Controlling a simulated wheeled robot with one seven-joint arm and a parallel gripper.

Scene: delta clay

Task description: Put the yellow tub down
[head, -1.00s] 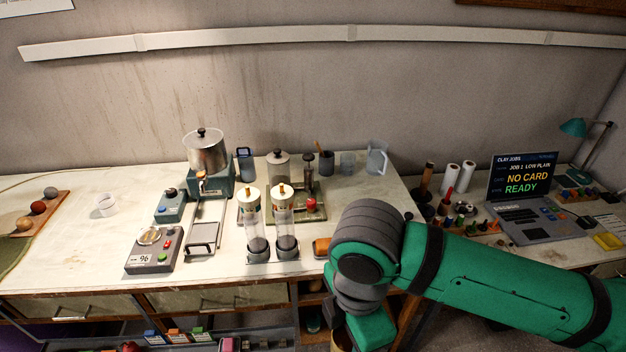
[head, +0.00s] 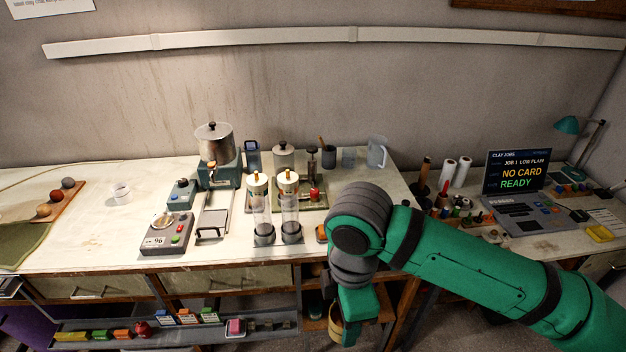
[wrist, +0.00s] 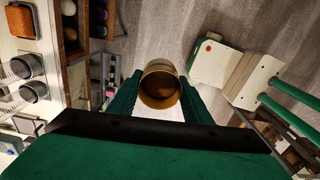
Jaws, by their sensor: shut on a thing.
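The yellow tub (wrist: 160,85) is a round, open, brownish-yellow container in the wrist view. It sits between the two green fingers of my gripper (wrist: 159,92), which is shut on it. I look into its open top, and its inside is dark brown. In the head view a small part of the tub (head: 335,326) shows beside my green arm, below the worktop's front edge. My arm hides the rest of it there, and the fingertips are not clear in that view.
The worktop (head: 90,240) carries two clear cylinders (head: 290,215), a scale (head: 167,234) and a metal pot (head: 214,145). Bare worktop lies at the left. A lower shelf (head: 200,330) holds coloured blocks. A laptop (head: 530,210) stands at the right. A white-and-green piece (wrist: 215,62) is near the tub.

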